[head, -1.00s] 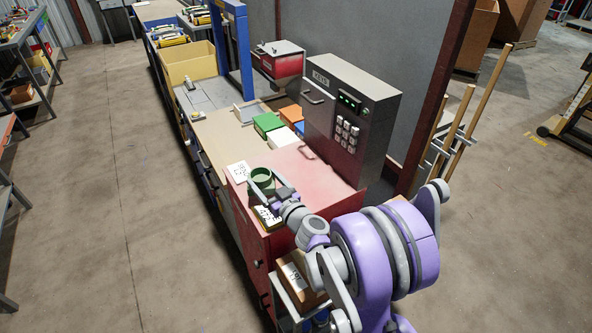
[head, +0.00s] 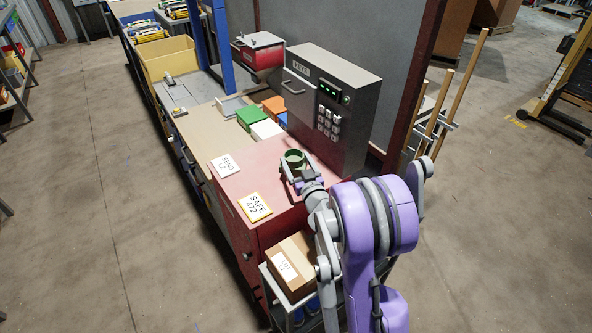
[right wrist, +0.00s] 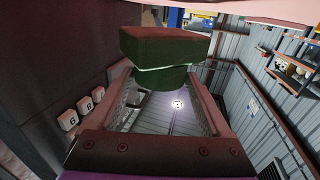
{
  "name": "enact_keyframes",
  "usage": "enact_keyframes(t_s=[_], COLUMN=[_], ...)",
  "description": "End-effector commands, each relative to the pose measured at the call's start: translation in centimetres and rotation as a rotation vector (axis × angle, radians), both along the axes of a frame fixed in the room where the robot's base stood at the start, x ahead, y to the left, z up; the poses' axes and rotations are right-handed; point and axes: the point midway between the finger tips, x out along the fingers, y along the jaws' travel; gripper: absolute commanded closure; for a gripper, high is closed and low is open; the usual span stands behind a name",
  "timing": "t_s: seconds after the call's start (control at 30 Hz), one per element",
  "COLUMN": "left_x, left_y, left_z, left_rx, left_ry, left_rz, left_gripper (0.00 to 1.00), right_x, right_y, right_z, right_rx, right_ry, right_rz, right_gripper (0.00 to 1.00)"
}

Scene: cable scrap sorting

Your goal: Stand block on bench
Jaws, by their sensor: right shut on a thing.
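A green block (head: 295,158) shows in the head view as a round, hollow-topped green piece above the red cabinet top. In the right wrist view the block (right wrist: 165,55) has a dark green rectangular part and a rounded part with a pale line between. My right gripper (head: 300,178) is shut on it; the fingers (right wrist: 170,100) reach to both sides of the rounded part. I cannot tell whether the block touches the surface below. The tan bench top (head: 205,138) lies beyond the red cabinet top (head: 235,187). My left gripper is not in view.
A grey key cabinet (head: 335,105) with a keypad stands close to the right of my gripper. Green (head: 251,118), white (head: 266,130) and orange (head: 273,106) boxes lie behind. Cards (head: 255,207) lie on the red top's left side. A cardboard box (head: 294,262) stands in front.

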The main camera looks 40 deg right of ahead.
Motion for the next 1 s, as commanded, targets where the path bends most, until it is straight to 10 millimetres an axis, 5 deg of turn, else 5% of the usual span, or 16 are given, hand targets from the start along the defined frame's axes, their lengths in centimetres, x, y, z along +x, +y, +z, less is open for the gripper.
enact_keyframes(t_s=[0.2,0.57,0.6,0.7,1.0], left_x=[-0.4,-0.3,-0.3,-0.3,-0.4], left_y=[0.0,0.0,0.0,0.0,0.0], left_z=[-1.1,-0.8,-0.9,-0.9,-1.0], left_rx=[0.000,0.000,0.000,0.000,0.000], left_ry=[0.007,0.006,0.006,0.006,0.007], left_rz=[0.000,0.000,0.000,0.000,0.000], left_gripper=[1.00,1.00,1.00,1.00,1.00], right_x=[0.0,0.0,0.0,0.0,0.0], right_y=[0.0,0.0,0.0,0.0,0.0], right_z=[-2.9,-3.1,-3.1,-3.1,-2.8], right_rx=[0.001,0.001,0.001,0.001,0.000], right_ry=[0.000,-0.001,0.000,0.000,0.000], right_rz=[0.001,0.001,0.001,0.000,0.000], right_gripper=[1.00,1.00,0.12,0.00,0.00])
